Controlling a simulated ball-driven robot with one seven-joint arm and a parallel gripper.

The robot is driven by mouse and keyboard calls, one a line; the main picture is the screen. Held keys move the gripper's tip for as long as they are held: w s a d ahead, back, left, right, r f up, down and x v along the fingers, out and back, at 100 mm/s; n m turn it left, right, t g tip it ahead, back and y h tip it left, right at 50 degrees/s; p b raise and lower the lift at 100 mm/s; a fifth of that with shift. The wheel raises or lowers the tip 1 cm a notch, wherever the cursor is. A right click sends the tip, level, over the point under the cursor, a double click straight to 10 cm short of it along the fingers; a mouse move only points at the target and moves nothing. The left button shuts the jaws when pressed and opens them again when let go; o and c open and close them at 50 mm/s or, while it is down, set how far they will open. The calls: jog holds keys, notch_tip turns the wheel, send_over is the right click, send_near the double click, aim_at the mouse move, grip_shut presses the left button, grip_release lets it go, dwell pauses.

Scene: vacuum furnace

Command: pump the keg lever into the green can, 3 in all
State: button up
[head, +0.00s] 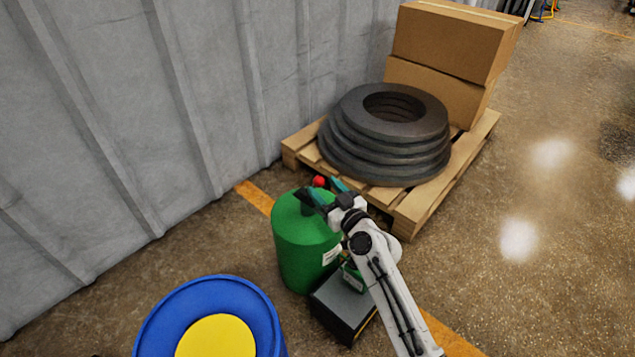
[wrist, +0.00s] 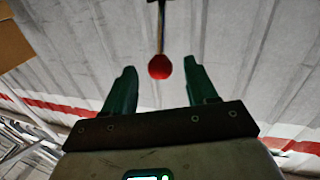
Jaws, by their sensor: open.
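The green keg (head: 300,250) stands upright on the floor, with a white label on its right side. The red ball knob (head: 319,181) of its lever shows above the keg's top. In the wrist view the red knob (wrist: 159,67) sits at the end of a thin rod, seen between my two teal fingertips. My gripper (head: 323,190) is open at the keg's top, close to the knob; I cannot tell whether it touches. A small green can (head: 352,278) stands on a dark box right of the keg, partly hidden by my arm.
The dark box (head: 338,308) stands beside the keg. A blue drum (head: 155,327) with a yellow centre is in front left. Behind, a pallet (head: 425,210) holds stacked black rings (head: 345,145) and cardboard boxes (head: 455,40). A grey ribbed wall (head: 200,90) closes the left; floor at right is clear.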

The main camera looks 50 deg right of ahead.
aim_at(322, 186)
jog(key=shift+x, duration=1.9)
jog(key=shift+c, duration=0.2)
grip_shut()
